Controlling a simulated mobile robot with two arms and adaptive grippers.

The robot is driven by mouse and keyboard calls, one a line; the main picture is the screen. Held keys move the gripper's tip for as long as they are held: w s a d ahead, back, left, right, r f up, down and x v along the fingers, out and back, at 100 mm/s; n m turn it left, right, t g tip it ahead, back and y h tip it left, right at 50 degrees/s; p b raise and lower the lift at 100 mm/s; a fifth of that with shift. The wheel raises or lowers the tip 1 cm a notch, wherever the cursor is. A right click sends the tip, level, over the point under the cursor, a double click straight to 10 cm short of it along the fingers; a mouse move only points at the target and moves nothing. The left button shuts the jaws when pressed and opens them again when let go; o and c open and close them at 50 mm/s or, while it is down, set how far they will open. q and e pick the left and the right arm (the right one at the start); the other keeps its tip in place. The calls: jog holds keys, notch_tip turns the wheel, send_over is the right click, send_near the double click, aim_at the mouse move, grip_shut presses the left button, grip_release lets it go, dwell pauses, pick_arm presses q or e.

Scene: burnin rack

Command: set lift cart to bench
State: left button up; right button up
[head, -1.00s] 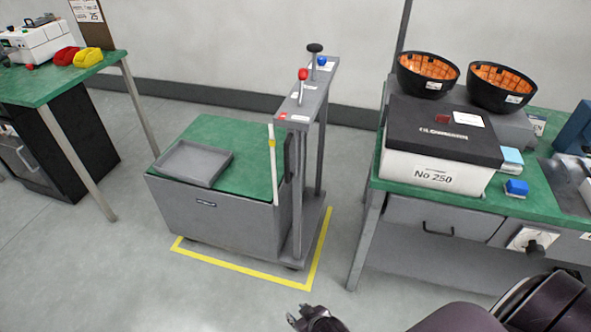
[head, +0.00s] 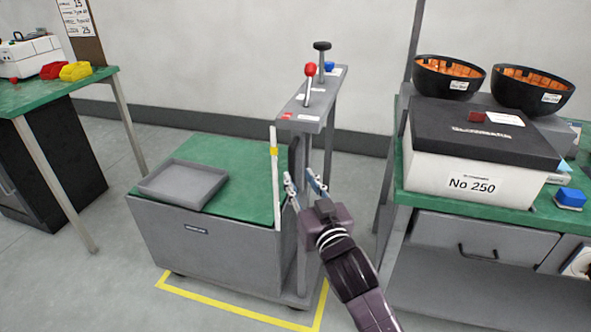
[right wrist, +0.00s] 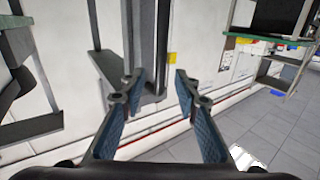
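The lift cart (head: 215,250) is a grey box with a green top (head: 235,160), standing inside a yellow floor outline. A grey tray (head: 150,190) lies on its top. A grey column at the cart's right side carries a panel with a red-knobbed lever (head: 310,71), a black-knobbed lever (head: 322,47) and a blue knob (head: 329,67). A white post with a yellow marker (head: 274,152) stands beside the column. My right gripper (head: 306,183) is open and empty, in front of the column and below the panel in the head view. Its spread fingers also show in the right wrist view (right wrist: 157,85). My left gripper is out of view.
Another green table (head: 40,98) with red and yellow bins stands at the left. Floor is clear between it and the cart.

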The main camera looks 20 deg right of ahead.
aim_at(293, 168)
jog(key=w, duration=0.6)
jog(key=shift+w, duration=0.3)
jog(key=shift+f, duration=0.1)
grip_shut()
